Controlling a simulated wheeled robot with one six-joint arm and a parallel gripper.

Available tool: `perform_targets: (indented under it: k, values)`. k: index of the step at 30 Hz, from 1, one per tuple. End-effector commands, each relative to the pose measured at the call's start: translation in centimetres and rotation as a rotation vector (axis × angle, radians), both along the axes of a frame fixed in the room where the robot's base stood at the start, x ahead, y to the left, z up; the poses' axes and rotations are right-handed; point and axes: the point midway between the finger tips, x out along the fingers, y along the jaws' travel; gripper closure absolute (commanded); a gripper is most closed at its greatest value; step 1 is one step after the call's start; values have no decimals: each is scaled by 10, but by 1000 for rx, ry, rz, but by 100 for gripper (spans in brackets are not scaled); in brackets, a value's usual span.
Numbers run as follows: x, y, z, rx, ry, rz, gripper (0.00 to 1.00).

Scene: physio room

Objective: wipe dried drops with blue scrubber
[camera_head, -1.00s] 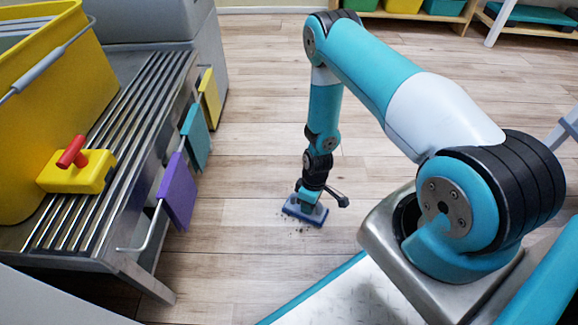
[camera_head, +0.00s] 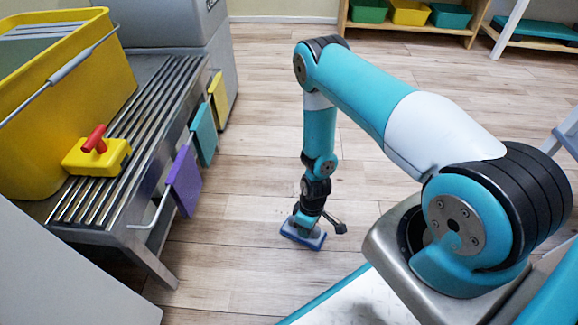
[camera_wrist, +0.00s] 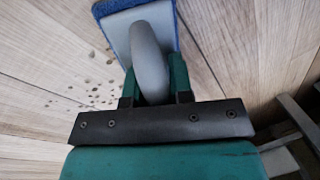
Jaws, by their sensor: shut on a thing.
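The blue scrubber (camera_head: 316,243) has a flat blue pad under a light grey plate and handle. It is low at the floor in the head view; I cannot tell whether the pad presses on it. My gripper (camera_head: 308,216) is shut on the grey handle from above. In the wrist view, my gripper (camera_wrist: 155,88) has a dark green finger on each side of the handle of the scrubber (camera_wrist: 113,8). The dried drops (camera_wrist: 95,80) are several small brown spots on the wooden floor, left of the handle. In the head view I cannot make the drops out.
A metal slatted rack (camera_head: 140,115) stands at left, with a yellow bucket (camera_head: 70,100), a yellow block with a red handle (camera_head: 98,157), and hanging purple (camera_head: 184,180), teal (camera_head: 203,133) and yellow cloths (camera_head: 219,97). Floor between the rack and my arm is clear. Shelves (camera_head: 410,28) stand behind.

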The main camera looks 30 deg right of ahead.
Motion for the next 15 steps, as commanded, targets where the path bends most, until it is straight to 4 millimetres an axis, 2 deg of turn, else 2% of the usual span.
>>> perform_targets:
  k: [6, 8, 9, 15]
  values:
    - [-5, 8, 1, 0, 0, -6, 100]
    - [-4, 8, 9, 0, -1, -6, 100]
    - [-3, 9, 20, -1, -3, -5, 100]
    - [-3, 14, 38, 0, 0, 6, 100]
